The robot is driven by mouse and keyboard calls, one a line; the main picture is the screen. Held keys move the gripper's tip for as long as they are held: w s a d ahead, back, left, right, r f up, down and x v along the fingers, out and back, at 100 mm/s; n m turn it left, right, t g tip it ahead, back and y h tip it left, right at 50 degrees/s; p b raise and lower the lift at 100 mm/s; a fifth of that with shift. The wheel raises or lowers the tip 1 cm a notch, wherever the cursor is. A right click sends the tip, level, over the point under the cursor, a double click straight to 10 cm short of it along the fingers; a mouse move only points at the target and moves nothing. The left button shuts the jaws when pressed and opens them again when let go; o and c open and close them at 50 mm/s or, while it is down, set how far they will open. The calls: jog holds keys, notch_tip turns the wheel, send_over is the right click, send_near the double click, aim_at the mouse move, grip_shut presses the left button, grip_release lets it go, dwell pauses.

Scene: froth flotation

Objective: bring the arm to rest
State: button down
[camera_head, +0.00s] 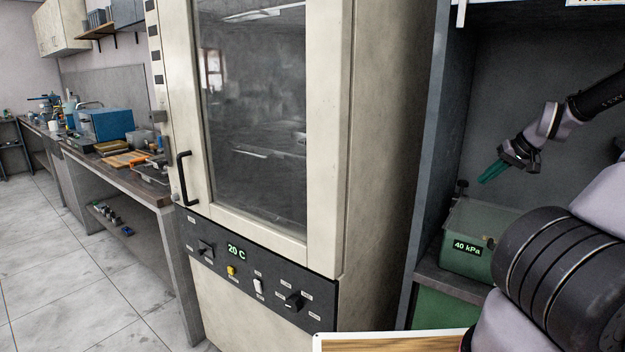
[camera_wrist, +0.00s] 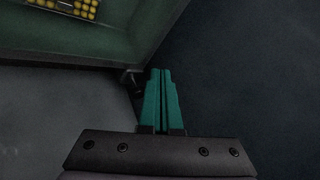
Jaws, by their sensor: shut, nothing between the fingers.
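My gripper (camera_head: 492,171) is at the right in the head view, with its green fingers pointing down and to the left. It hangs in front of the dark cabinet recess, above a green box (camera_head: 466,262) whose display reads 40 kPa. In the wrist view the two green fingers (camera_wrist: 161,78) lie side by side, shut with nothing between them. Part of the green box (camera_wrist: 120,40) shows at the upper left of the wrist view, close to the fingertips. I cannot tell whether they touch it. My arm is bent at the right edge.
A tall cream oven (camera_head: 330,130) with a glass door and a panel reading 20 C stands left of the recess. A grey cabinet side (camera_head: 432,150) separates them. A wooden-topped surface (camera_head: 390,342) shows at the bottom. A cluttered bench (camera_head: 130,180) runs along the left, beside open tiled floor (camera_head: 70,275).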

jog(key=s+a+r+g+h, duration=0.2)
jog(key=s+a+r, duration=0.15)
jog(key=a, duration=0.35)
jog(key=s+a+r+g+h, duration=0.1)
jog(key=s+a+r, duration=0.1)
jog(key=s+a, duration=0.3)
jog(key=s+a+r+t, duration=0.2)
jog(key=s+a+r, duration=0.5)
jog(key=s, duration=0.2)
jog(key=s+a+r+m+t+y, duration=0.1)
jog(key=s+a+r, duration=0.6)
jog(key=s, duration=0.3)
jog(key=shift+r+m+t, duration=0.3)
jog(key=shift+r+t, duration=0.1)
jog(key=shift+r, duration=0.35)
jog(key=shift+s, duration=0.1)
